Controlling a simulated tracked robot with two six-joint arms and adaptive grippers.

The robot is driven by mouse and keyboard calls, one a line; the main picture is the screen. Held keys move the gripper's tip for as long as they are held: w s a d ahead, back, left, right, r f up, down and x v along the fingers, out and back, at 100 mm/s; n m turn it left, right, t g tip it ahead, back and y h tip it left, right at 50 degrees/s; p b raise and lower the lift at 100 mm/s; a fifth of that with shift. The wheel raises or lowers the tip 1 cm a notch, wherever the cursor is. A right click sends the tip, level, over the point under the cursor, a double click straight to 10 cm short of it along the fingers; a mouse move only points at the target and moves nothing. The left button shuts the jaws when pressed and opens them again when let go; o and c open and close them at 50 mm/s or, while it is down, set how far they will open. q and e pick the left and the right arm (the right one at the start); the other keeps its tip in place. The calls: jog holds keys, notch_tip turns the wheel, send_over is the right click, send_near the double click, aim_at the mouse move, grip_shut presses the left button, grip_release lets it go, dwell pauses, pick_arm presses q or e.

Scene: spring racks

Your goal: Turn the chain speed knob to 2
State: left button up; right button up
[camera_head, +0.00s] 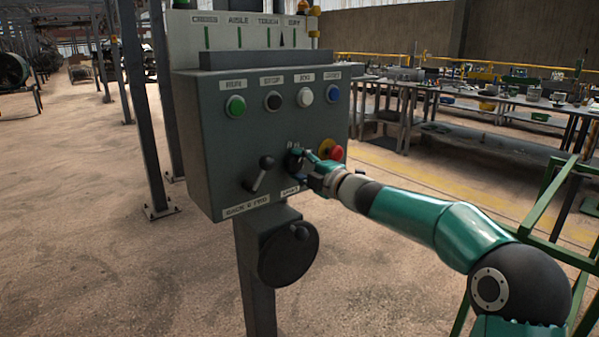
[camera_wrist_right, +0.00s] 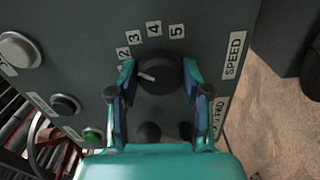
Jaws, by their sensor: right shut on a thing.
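The chain speed knob (camera_wrist_right: 158,75) is round and black with a white pointer mark. In the right wrist view its mark points left, toward the lower end of the number scale, where my finger hides part of the panel. The labels 2 (camera_wrist_right: 123,53), 3 (camera_wrist_right: 135,38), 4 (camera_wrist_right: 154,28) and 5 (camera_wrist_right: 176,31) arc above it, and a SPEED label (camera_wrist_right: 234,55) is to the right. My right gripper (camera_wrist_right: 157,82) is shut on the knob, one finger on each side. In the head view my right gripper (camera_head: 297,160) covers the knob on the panel front. My left gripper is not in view.
The grey control box (camera_head: 225,145) carries a green button (camera_head: 235,106), black, white and blue buttons, and a red stop button (camera_head: 331,150) close by my gripper. A lever (camera_head: 260,175) is left of the gripper. A handwheel (camera_head: 288,255) is below the box.

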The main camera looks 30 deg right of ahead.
jog(key=shift+a+f+n, duration=0.15)
jog(key=shift+f+n, duration=0.25)
jog(key=shift+n, duration=0.2)
jog(key=o, duration=1.2)
jog(key=shift+r, duration=0.1)
jog(key=shift+c, duration=0.2)
jog(key=shift+r, duration=0.1)
jog(key=shift+s, duration=0.1)
jog(key=s+d, duration=0.1)
jog(key=s, duration=1)
jog(key=shift+s, duration=0.4)
